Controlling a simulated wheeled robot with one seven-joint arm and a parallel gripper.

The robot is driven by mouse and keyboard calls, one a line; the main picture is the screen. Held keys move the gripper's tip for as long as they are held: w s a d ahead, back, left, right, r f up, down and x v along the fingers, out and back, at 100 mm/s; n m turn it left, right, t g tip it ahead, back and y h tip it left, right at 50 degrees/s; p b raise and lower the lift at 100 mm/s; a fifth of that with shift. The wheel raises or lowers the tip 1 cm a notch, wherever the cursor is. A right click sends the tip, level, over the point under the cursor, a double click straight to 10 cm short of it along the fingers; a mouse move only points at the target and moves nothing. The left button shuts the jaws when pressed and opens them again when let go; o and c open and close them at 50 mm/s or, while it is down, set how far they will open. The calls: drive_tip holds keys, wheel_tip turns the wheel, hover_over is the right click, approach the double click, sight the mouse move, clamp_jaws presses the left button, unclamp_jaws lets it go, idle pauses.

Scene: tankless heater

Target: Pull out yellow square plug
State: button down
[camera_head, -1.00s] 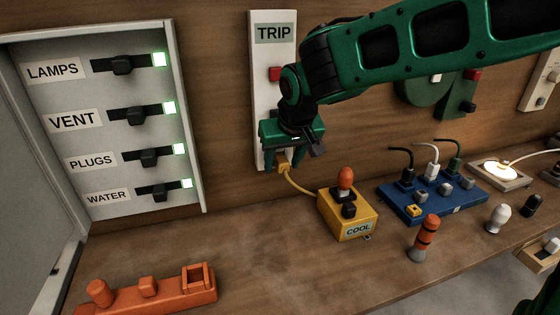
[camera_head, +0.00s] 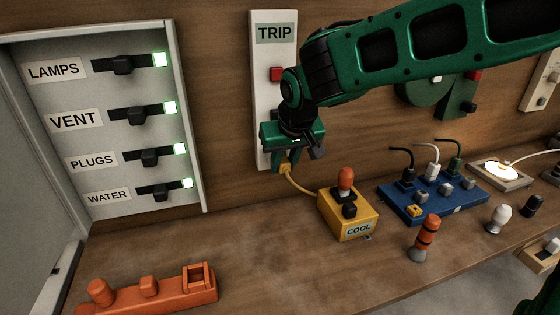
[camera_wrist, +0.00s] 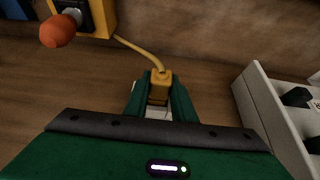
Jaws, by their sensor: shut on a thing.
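The yellow square plug (camera_head: 285,168) is at the lower end of the white TRIP panel (camera_head: 262,130), with a yellow cord running from it to the yellow COOL box (camera_head: 348,222). My gripper (camera_head: 284,163) is over the plug, its fingers on either side of it. In the wrist view the plug (camera_wrist: 160,80) sits between the two green fingers of my gripper (camera_wrist: 160,100), which are shut on it. A pale patch shows below the plug there. I cannot tell whether the plug is still seated in the panel.
A red button (camera_head: 275,74) is on the TRIP panel. An open breaker box (camera_head: 120,120) with lit switches stands at left. A blue power strip (camera_head: 432,200) and an orange-and-grey cylinder (camera_head: 424,238) are on the bench at right. An orange holder (camera_head: 150,292) lies front left.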

drive_tip(key=shift+s+d, duration=0.25)
drive_tip(key=shift+s, duration=0.7)
idle(0.5)
drive_tip(key=s, duration=0.1)
drive_tip(key=s+d, duration=0.1)
drive_tip(key=s, duration=0.3)
drive_tip(key=shift+s+d, duration=0.1)
drive_tip(key=shift+d, duration=0.15)
idle(0.5)
